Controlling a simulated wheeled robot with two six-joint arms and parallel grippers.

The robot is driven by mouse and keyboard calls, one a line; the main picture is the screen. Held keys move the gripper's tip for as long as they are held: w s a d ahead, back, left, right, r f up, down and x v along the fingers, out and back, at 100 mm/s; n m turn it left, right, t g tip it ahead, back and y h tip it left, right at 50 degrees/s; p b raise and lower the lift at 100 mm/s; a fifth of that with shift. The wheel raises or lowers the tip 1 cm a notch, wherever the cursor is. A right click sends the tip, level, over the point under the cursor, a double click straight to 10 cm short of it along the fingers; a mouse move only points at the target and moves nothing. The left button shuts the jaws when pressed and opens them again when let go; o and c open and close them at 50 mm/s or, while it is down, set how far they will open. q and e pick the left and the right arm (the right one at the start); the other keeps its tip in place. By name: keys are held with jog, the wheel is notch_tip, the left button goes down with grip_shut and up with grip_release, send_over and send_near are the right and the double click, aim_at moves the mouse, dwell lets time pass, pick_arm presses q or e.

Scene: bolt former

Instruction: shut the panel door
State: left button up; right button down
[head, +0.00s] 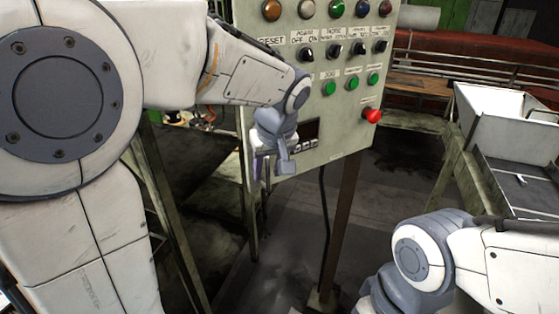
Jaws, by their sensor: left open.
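The panel door (340,120) is the light grey-green front of a control box, with rows of lamps, switches, green buttons and a red knob. It faces me at an angle, and I cannot tell from this view how far it stands from its box. My left arm reaches across from the left and hides the door's left part. My left gripper (273,168) is open at the door's lower left, near a small dark display. I cannot tell whether it touches the door. My right arm shows at the lower right, and its gripper is out of view.
The panel stands on a brown post (340,220) with a dark cable hanging beside it. A white hopper (505,115) over a metal tray stands at the right. Green metal frame legs (165,220) stand at the left. Dark floor lies open below the panel.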

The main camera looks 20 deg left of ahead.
pick_arm(q)
jog(key=shift+w+f, duration=0.1)
jog(key=shift+f, duration=0.25)
grip_shut()
jog(key=shift+r, duration=0.1)
dwell(1.1)
